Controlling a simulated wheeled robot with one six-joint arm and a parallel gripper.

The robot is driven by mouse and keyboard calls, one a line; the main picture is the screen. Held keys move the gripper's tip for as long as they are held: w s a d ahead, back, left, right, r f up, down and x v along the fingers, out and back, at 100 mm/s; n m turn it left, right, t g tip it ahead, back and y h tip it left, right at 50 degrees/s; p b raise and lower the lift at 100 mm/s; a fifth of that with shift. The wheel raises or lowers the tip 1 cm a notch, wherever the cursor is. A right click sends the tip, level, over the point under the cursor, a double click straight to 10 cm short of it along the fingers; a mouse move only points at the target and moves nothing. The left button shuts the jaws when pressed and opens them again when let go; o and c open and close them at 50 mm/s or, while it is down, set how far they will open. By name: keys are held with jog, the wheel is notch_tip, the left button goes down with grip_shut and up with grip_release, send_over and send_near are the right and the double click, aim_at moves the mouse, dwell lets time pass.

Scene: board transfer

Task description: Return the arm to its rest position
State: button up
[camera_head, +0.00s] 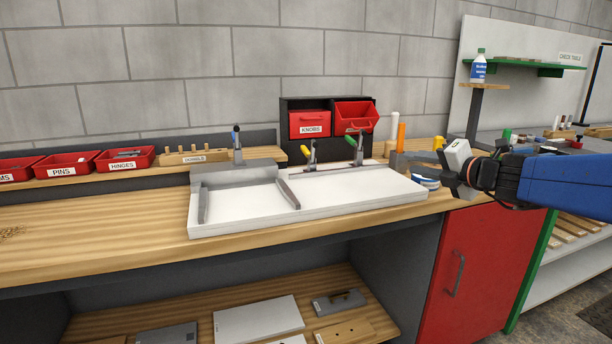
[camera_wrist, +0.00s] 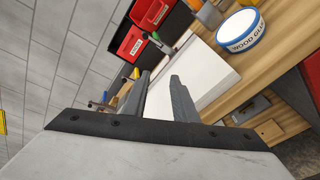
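My gripper (camera_head: 402,161) is at the right end of the workbench in the head view, with its fingers pointing left. In the wrist view the two fingers of my gripper (camera_wrist: 160,82) stand a little apart, with nothing seen between them. A white board (camera_head: 352,187) lies flat in the white fixture (camera_head: 246,224) on the bench, left of my gripper. A white panel (camera_wrist: 207,78) also shows beyond the fingers in the wrist view. My blue arm reaches in from the right in the head view.
A wood glue tub (camera_wrist: 241,30) stands close to my gripper. Toggle clamps (camera_head: 355,150) with coloured handles rise behind the board. A red KNOBS bin (camera_head: 310,124) is at the back. A bottle (camera_head: 478,66) stands on a post at right.

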jog(key=s+a+f+n+g, duration=0.35)
jog(key=s+f+n, duration=0.25)
jog(key=s+n, duration=0.4)
jog(key=s+a+f+n+g, duration=0.35)
jog(key=s+f+n, duration=0.35)
jog(key=n, duration=0.5)
jog(key=s+d+f+n+g+h, duration=0.1)
jog(key=s+d+f+n+h, duration=0.2)
jog(key=s+n, duration=0.5)
jog(key=s+d+f+n+g+h, duration=0.1)
jog(key=s+d+f+n+h, duration=0.2)
jog(key=n, duration=1)
jog(key=s+d+f, duration=0.2)
jog(key=s+f, duration=0.3)
jog(key=shift+s+d+f+g+h, duration=0.15)
jog(key=shift+f+g+h, duration=0.15)
jog(key=shift+g+h, duration=0.1)
